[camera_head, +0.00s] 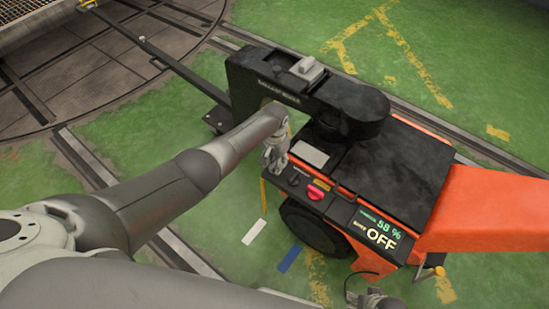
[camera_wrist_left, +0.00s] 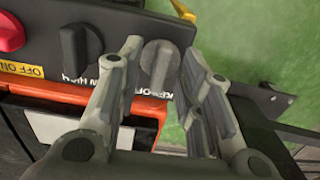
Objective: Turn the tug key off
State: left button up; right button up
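The orange and black tug (camera_head: 395,175) stands at the right, with a control panel on its near left edge. Its display (camera_head: 380,232) reads 58 % and OFF. My left gripper (camera_head: 273,158) is over the panel's left end. In the left wrist view my left gripper (camera_wrist_left: 155,85) is open, with its fingers on either side of a grey knob (camera_wrist_left: 160,60); I cannot tell whether they touch it.
A red button (camera_head: 316,192) sits on the panel near the knobs and also shows in the left wrist view (camera_wrist_left: 8,32). The tug's black arched arm (camera_head: 300,88) rises behind my left gripper. A grey part at the bottom edge may be my right gripper (camera_head: 375,299).

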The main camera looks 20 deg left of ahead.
aim_at(274, 164)
pick_arm(q)
notch_tip(274, 164, up, 12)
dwell(0.7)
dwell(0.4)
